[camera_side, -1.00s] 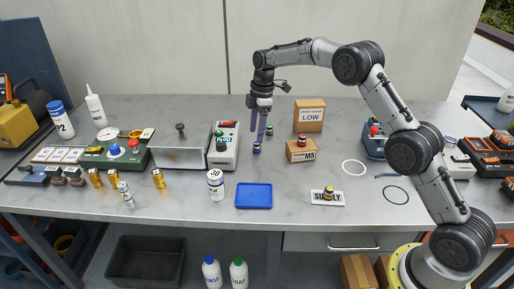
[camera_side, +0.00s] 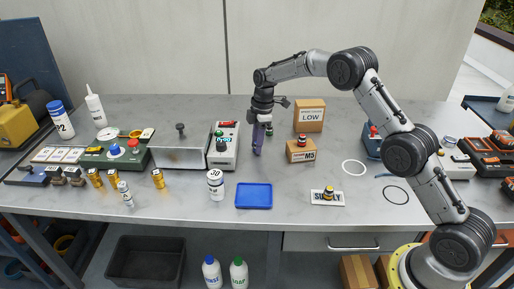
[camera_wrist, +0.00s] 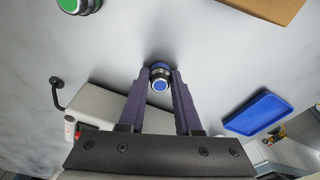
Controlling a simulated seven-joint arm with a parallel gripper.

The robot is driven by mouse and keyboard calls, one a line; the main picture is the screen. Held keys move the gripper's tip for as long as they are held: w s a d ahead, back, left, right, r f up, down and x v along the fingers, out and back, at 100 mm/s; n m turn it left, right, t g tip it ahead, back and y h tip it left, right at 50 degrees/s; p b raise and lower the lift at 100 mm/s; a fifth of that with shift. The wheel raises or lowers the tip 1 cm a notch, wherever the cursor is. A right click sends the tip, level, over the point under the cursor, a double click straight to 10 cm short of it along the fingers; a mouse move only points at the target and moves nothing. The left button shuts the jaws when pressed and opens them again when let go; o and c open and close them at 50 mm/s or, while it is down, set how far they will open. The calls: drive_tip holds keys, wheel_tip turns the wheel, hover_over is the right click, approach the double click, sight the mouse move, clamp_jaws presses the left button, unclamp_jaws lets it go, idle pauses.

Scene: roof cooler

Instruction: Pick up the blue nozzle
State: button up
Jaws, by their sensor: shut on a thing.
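The blue nozzle (camera_wrist: 160,84) shows in the wrist view as a short round piece with a bright blue top and a dark and metal body. It stands between the fingertips of my gripper (camera_wrist: 160,76), which are shut on its sides. In the side view my gripper (camera_side: 258,149) points down at the bench behind the blue tray, and its purple fingers hide the nozzle there. I cannot tell whether the nozzle still touches the bench. A green-topped nozzle (camera_wrist: 80,5) stands at the upper left of the wrist view.
A blue tray (camera_side: 254,196) lies in front of my gripper. A grey device (camera_side: 223,147) stands close on its left. A small box marked M5 (camera_side: 300,151) with a red-topped piece on it stands on its right, with the LOW box (camera_side: 309,115) behind.

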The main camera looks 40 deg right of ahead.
clamp_jaws()
